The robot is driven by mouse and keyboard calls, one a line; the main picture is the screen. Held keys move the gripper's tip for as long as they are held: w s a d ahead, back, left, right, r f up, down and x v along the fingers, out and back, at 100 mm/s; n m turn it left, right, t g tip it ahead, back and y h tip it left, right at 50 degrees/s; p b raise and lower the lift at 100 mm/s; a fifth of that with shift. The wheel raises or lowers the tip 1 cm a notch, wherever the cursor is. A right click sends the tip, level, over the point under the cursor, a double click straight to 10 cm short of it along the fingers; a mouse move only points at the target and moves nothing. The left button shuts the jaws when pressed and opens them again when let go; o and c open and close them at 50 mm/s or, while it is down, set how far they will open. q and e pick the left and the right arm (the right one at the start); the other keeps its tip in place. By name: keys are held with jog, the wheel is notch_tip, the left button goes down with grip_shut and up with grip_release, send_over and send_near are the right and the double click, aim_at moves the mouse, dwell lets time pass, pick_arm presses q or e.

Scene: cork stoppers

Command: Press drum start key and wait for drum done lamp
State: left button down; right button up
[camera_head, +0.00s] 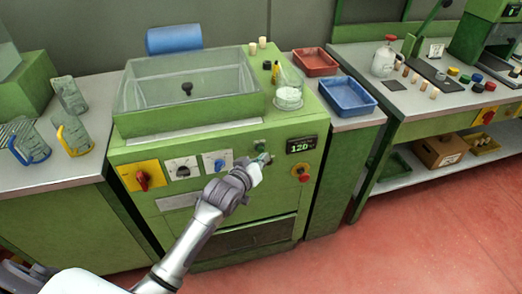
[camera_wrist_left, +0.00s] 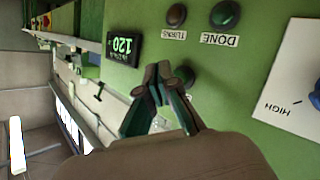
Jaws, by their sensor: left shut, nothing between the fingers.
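My left gripper (camera_head: 264,160) is at the front panel of the green drum machine (camera_head: 200,228). In the left wrist view its fingers (camera_wrist_left: 164,72) are shut and empty. A round dark green key (camera_wrist_left: 186,74) sits right beside the fingertips, partly hidden by one finger; I cannot tell if they touch. The done lamp (camera_wrist_left: 225,14), above the label DONE, is dark green and looks unlit. The brownish turns lamp (camera_wrist_left: 176,15) beside it also looks dark. The display (camera_head: 301,145) reads 120 in green; it also shows in the left wrist view (camera_wrist_left: 123,47). My right gripper is not in view.
The panel also carries a red switch on a yellow plate (camera_head: 141,177), a dial (camera_head: 183,168), a blue knob (camera_head: 218,163) and a red button (camera_head: 303,173). A glass flask (camera_head: 288,96) stands on the machine top. Red (camera_head: 315,62) and blue trays (camera_head: 348,96) lie to the right.

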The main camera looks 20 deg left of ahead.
pick_arm(q)
jog(key=shift+w+a, duration=0.3)
jog(key=shift+w, duration=0.05)
jog(key=shift+w+a, duration=0.2)
jog(key=shift+w, duration=0.15)
dwell(1.0)
jog(key=shift+s+r+p, duration=0.1)
jog(key=shift+p, duration=0.25)
jog(key=shift+s+d+p, duration=0.45)
jog(key=shift+s+p, duration=0.1)
jog(key=shift+s, duration=0.1)
